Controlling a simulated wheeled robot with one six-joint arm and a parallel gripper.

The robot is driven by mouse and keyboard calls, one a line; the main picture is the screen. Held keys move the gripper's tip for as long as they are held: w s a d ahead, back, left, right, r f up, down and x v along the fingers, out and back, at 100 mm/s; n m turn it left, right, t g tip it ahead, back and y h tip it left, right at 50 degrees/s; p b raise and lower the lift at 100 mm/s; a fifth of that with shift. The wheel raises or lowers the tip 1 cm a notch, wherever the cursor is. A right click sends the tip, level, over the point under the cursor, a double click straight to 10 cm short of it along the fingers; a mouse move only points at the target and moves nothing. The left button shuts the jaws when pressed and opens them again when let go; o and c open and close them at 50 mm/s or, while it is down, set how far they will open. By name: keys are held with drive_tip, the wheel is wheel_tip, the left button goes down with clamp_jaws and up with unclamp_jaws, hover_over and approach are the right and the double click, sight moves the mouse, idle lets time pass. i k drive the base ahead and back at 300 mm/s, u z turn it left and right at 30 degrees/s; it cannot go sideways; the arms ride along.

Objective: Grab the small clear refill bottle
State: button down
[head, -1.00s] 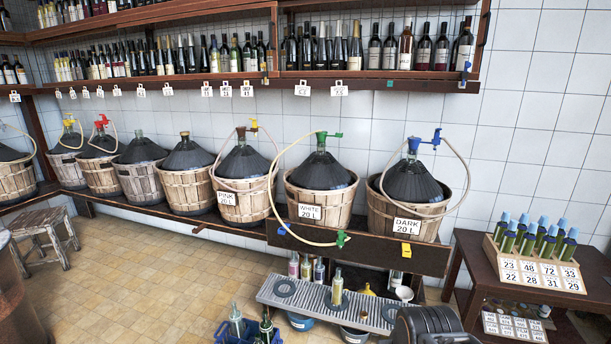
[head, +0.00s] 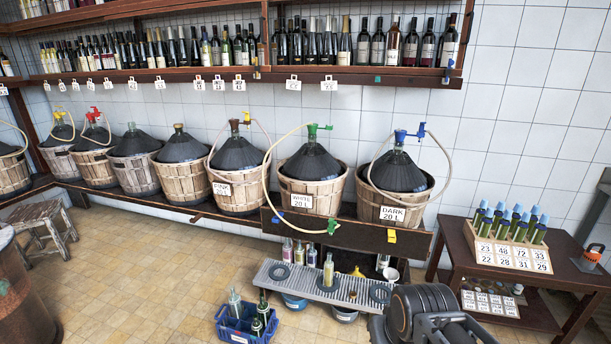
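A small clear bottle with a pale yellowish tint (head: 328,271) stands upright on the grey slatted rack, on a dark ring. Another clear bottle (head: 235,303) stands in the blue crate (head: 232,327) at the lower middle, beside green bottles (head: 264,309). I cannot tell from the picture which of the two clear bottles is the refill bottle. Dark parts of my arm show at the bottom right, close to the rack's right end. My gripper is not visible, and nothing held shows.
The slatted rack (head: 268,273) has more dark rings, with several bottles (head: 299,252) behind it. Basketed demijohns (head: 310,172) line the bench above. A dark table (head: 455,240) with a numbered bottle box (head: 512,257) stands right. Tiled floor (head: 130,270) is open at left.

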sight(328, 265)
drive_tip(key=z, duration=0.35)
drive_tip(key=i, duration=1.3)
drive_tip(key=u, duration=0.85)
drive_tip(key=i, duration=0.8)
drive_tip(key=u, duration=0.85)
